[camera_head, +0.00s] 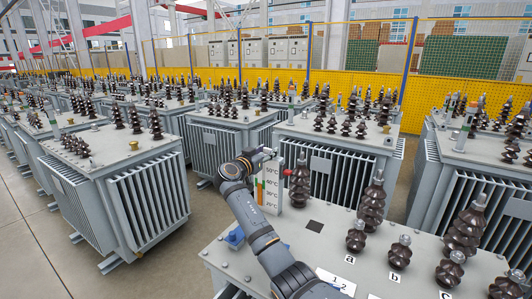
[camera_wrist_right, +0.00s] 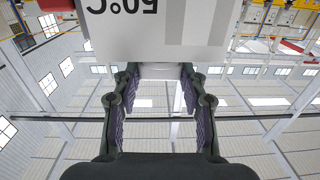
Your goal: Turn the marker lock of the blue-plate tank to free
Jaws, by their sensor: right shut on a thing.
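The near grey tank (camera_head: 300,248) fills the lower right of the head view, and a small blue part (camera_head: 234,237) sits at its left corner. A white gauge (camera_head: 271,198) marked in °C stands upright at its back edge, with green and orange bars and a red knob (camera_head: 287,172) at its right. My right gripper (camera_head: 270,154) is at the top of the gauge. In the right wrist view its fingers (camera_wrist_right: 159,76) are shut on a pale piece (camera_wrist_right: 160,71) under the gauge face, which reads 50°C upside down. I cannot tell the lock's position. My left gripper is out of view.
Dark ribbed insulators (camera_head: 371,207) stand on the near tank beside letters a, b and c. Other grey transformer tanks (camera_head: 150,200) stand close behind and to the left. Bare floor (camera_head: 35,255) shows at the lower left. A yellow fence (camera_head: 440,105) runs behind.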

